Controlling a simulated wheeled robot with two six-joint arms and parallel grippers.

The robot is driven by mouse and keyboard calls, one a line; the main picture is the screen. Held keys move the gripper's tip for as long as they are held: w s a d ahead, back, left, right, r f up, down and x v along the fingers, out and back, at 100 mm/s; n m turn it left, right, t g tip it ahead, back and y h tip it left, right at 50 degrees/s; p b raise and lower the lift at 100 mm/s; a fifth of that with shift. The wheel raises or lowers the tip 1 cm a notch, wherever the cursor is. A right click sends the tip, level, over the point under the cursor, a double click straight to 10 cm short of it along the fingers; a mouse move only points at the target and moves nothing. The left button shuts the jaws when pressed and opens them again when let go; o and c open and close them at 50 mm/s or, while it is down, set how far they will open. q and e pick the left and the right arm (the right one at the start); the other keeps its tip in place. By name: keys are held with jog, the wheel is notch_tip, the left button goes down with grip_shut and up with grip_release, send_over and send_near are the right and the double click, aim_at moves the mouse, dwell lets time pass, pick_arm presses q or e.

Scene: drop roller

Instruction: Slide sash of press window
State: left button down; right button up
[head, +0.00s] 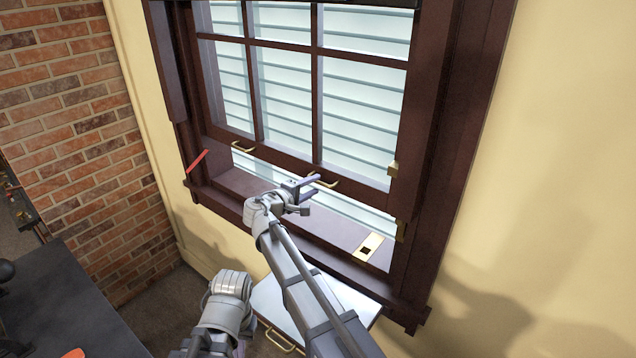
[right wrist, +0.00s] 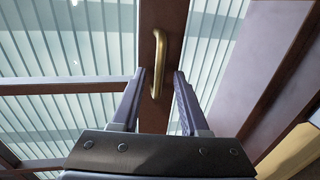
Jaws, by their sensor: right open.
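The window's sash (head: 290,160) has a dark brown frame with several glass panes. Its bottom rail sits above the sill (head: 330,232), with a gap between them showing pale slats. Two brass handles are on the rail, a left handle (head: 243,147) and a right handle (head: 323,181). My right gripper (head: 301,190) is at the right handle. In the right wrist view its jaws (right wrist: 160,76) are open, with the brass handle (right wrist: 159,62) between and just beyond the fingertips. I cannot tell whether they touch it. My left arm shows low in the head view; its fingers do not show.
A brass plate (head: 368,247) with a dark square lies on the sill. Small brass blocks (head: 393,169) sit at the right jamb. A red strip (head: 196,160) sticks out at the left jamb. A pale-topped cabinet (head: 268,303) stands below, and a dark surface (head: 75,310) is at lower left.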

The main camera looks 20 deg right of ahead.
jog(key=shift+p+v, duration=0.3)
jog(key=shift+v, duration=1.9)
jog(key=s+d+f+m+g+y, duration=0.3)
jog(key=s+f+g+y, duration=0.1)
jog(key=s+f, duration=0.4)
jog(key=s+d+f+m+g+y, duration=0.2)
jog(key=s+f+m+g+y, duration=0.1)
jog(key=s+f, duration=0.55)
jog(key=s+a+f+n+g+y+b, duration=0.2)
jog(key=s+a+f+g+y+b, duration=0.1)
jog(key=s+a, duration=1.2)
notch_tip(320, 180, down, 3)
jog(key=shift+s+a+r+y+b, duration=0.15)
jog(key=shift+a+y+b, duration=0.2)
jog(key=shift+y+b, duration=0.45)
